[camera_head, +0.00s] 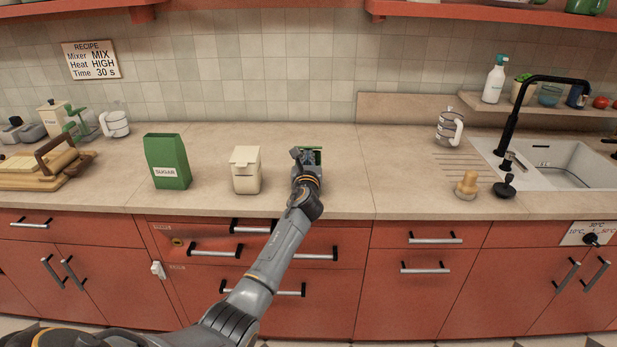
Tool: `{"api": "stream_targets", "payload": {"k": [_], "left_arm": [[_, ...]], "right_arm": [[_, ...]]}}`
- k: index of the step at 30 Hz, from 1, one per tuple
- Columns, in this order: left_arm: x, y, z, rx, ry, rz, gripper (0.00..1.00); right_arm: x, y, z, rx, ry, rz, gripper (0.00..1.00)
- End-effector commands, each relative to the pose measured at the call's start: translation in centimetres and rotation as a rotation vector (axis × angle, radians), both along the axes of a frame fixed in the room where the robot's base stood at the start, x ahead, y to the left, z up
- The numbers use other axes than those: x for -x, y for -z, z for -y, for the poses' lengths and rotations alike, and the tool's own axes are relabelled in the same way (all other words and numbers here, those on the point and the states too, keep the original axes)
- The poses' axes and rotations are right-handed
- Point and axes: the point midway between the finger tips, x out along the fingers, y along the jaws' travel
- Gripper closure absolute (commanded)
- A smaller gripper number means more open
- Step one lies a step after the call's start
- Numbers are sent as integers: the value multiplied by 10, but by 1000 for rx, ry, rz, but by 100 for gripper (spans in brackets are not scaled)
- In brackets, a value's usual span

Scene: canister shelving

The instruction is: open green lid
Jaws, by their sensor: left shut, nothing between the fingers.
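My right gripper is not in view.
A cream canister (246,171) with a closed lid stands just left of my gripper. A green sugar box (167,162) stands farther left. A wooden-handled tool (466,186) and the sink (555,160) are at the right. The counter (350,195) is clear right of my gripper.

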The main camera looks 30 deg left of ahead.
Motion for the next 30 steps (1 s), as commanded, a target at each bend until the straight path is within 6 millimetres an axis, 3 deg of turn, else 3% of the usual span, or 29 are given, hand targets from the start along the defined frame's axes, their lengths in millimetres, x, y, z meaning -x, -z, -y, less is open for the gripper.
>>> {"api": "stream_targets", "payload": {"k": [30], "left_arm": [[-26,-39,-16,0,0,0,100]], "right_arm": [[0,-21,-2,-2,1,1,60]]}}
